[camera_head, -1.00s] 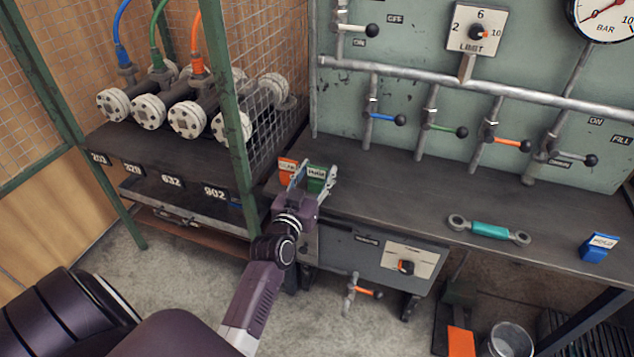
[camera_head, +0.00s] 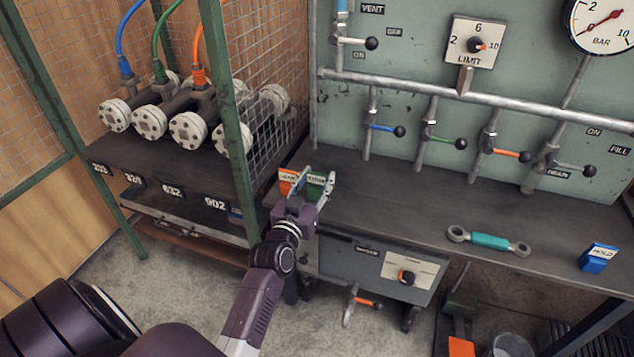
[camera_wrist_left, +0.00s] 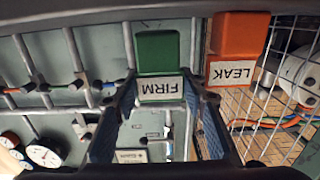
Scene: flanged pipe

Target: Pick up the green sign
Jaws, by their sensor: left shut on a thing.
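The green sign (camera_head: 314,191), a small block with a white label reading FIRM, is at the left end of the dark bench. In the left wrist view the green sign (camera_wrist_left: 157,50) shows upside down between the two fingers. My left gripper (camera_head: 317,184) is shut on it, one finger on each side; its fingers (camera_wrist_left: 165,95) show in the left wrist view too. I cannot tell whether the sign still touches the bench. My right gripper is not in view.
An orange sign (camera_head: 287,182) reading LEAK stands close beside the left finger. A blue sign (camera_head: 599,258) and a teal-handled link (camera_head: 489,241) lie farther right on the bench. A green cage post (camera_head: 231,130) and flanged pipes (camera_head: 188,130) are to the left.

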